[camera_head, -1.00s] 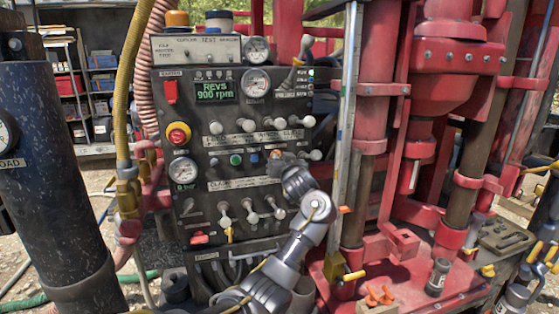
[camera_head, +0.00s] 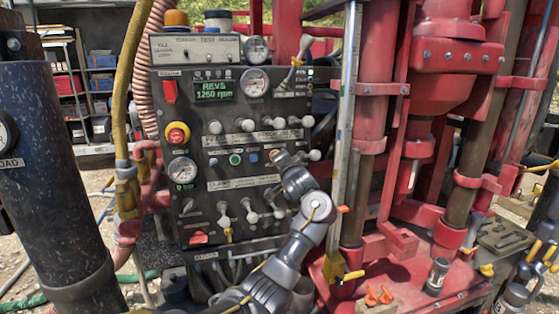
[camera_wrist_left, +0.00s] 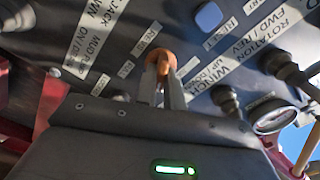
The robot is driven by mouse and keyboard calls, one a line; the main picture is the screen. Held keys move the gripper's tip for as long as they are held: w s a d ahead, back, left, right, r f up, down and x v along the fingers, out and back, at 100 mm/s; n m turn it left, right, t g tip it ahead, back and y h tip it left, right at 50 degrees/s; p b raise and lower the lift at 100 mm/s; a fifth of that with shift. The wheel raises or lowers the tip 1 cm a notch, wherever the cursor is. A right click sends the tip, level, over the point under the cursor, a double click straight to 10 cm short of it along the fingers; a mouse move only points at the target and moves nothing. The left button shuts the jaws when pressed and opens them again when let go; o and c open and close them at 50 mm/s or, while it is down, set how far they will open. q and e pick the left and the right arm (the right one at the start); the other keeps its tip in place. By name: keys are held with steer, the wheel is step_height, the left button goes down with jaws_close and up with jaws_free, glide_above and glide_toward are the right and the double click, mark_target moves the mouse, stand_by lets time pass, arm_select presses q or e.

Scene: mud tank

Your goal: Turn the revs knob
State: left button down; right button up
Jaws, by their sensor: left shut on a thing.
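The orange-brown revs knob (camera_wrist_left: 160,61) is on the dark control panel (camera_head: 245,110), just below the row of pale-tipped levers. In the head view only a small part of the knob (camera_head: 273,154) shows past my gripper. My left gripper (camera_head: 279,158) comes up from below, and its two fingers in the left wrist view (camera_wrist_left: 163,82) are shut around the knob. The green revs display (camera_head: 213,89) appears to read 1250 rpm.
Pale-ball levers (camera_head: 247,125) stick out above the knob and more levers (camera_head: 250,213) below. A red emergency button (camera_head: 178,134) is at the panel's left. A metal upright (camera_head: 345,130) and the red rig frame (camera_head: 375,120) stand close on the right.

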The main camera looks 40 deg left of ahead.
arm_select(q)
steer(key=m, duration=0.4)
steer(key=shift+f, duration=0.1)
stand_by(0.5)
steer(key=c, duration=1.5)
jaws_free()
steer(key=shift+d, duration=0.1)
steer(key=b+v, duration=0.3)
steer(key=v, duration=0.7)
steer(key=shift+s+d, duration=0.2)
steer(key=shift+d, duration=0.05)
